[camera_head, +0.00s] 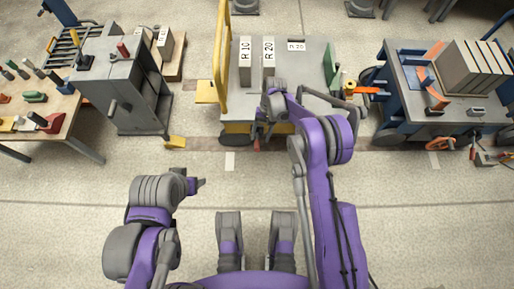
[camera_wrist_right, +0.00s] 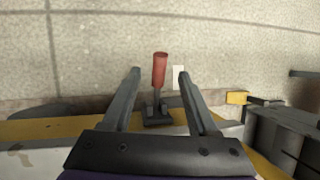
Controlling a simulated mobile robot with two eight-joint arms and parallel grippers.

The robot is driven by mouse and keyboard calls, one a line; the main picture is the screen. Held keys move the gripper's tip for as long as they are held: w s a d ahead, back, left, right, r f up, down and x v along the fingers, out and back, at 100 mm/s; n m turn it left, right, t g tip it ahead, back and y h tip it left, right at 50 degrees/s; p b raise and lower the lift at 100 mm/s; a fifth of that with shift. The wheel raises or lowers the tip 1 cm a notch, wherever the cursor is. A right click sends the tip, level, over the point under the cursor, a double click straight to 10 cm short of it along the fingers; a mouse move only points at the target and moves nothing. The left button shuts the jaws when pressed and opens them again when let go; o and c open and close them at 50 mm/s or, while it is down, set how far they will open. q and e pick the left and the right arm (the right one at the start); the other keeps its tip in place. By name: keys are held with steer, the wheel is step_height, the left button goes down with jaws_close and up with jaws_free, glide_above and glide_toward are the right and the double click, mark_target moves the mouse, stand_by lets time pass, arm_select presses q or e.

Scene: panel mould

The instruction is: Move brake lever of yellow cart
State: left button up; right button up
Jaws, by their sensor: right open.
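The yellow cart (camera_head: 238,128) stands at the upper middle of the head view, with a grey top and a tall yellow handle. Its brake lever (camera_wrist_right: 159,70), a red grip on a dark base, stands upright at the cart's near edge in the right wrist view. In the head view the lever (camera_head: 257,145) shows only as a small red bit below my gripper. My right gripper (camera_wrist_right: 159,75) is open, with one finger on each side of the lever; contact is not visible. My left gripper (camera_head: 198,184) is away from the cart at lower left, and its jaws are too small to read.
Blocks marked R 10 (camera_head: 245,62) and R 20 (camera_head: 268,60) stand on the cart. A grey cabinet (camera_head: 120,85) and a wooden workbench (camera_head: 50,112) are at left. A blue cart (camera_head: 405,100) with panels is at right. The floor in front is clear.

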mark_target(258, 147)
steer(key=b+x, duration=0.1)
steer(key=x, duration=0.7)
steer(key=shift+f+b, duration=0.1)
steer(key=shift+b, duration=0.25)
jaws_close()
stand_by(1.0)
